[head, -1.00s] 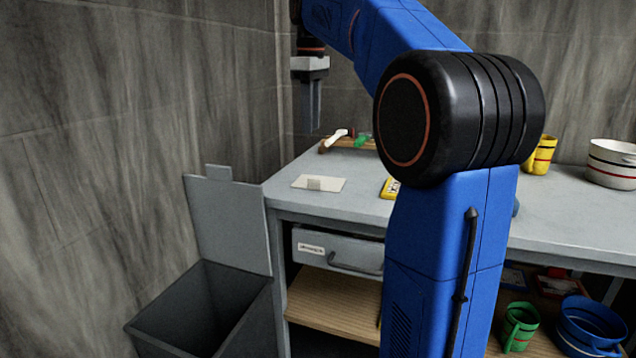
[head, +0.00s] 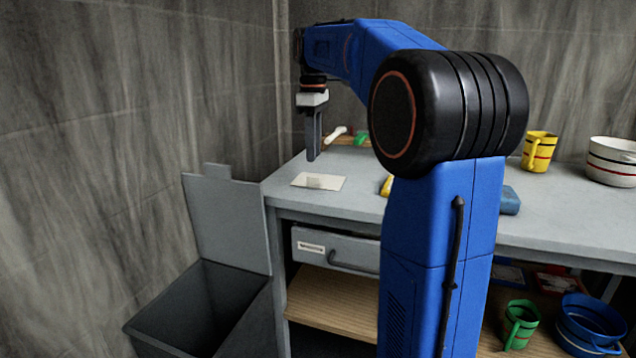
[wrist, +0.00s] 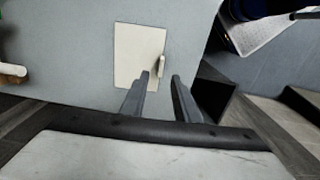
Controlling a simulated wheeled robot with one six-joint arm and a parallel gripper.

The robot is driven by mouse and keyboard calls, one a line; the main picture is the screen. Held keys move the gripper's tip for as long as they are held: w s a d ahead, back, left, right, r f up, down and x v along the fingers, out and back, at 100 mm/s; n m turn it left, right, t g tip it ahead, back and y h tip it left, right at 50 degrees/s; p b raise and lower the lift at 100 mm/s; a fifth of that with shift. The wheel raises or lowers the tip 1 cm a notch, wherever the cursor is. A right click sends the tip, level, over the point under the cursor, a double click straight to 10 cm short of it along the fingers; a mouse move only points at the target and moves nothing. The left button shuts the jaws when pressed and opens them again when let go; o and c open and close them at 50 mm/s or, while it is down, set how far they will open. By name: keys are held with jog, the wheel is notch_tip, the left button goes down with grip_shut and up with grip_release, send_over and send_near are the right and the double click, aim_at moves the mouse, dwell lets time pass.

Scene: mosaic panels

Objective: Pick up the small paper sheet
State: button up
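The small paper sheet (head: 305,179) lies flat on the grey worktop, near its front left corner. In the wrist view the cream sheet (wrist: 133,50) shows a small raised tab (wrist: 161,66) at its right side.
An open grey bin (head: 205,310) with a raised lid stands left of the worktop (head: 290,205). A tray (head: 345,143) with small items lies behind the sheet. A yellow object (head: 386,186) is to its right. A yellow mug (head: 539,151) and white pot (head: 612,162) stand farther right.

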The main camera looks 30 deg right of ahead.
aim_at(314, 177)
jog(key=shift+s+f, duration=0.1)
jog(key=shift+f, duration=3.3)
grip_shut()
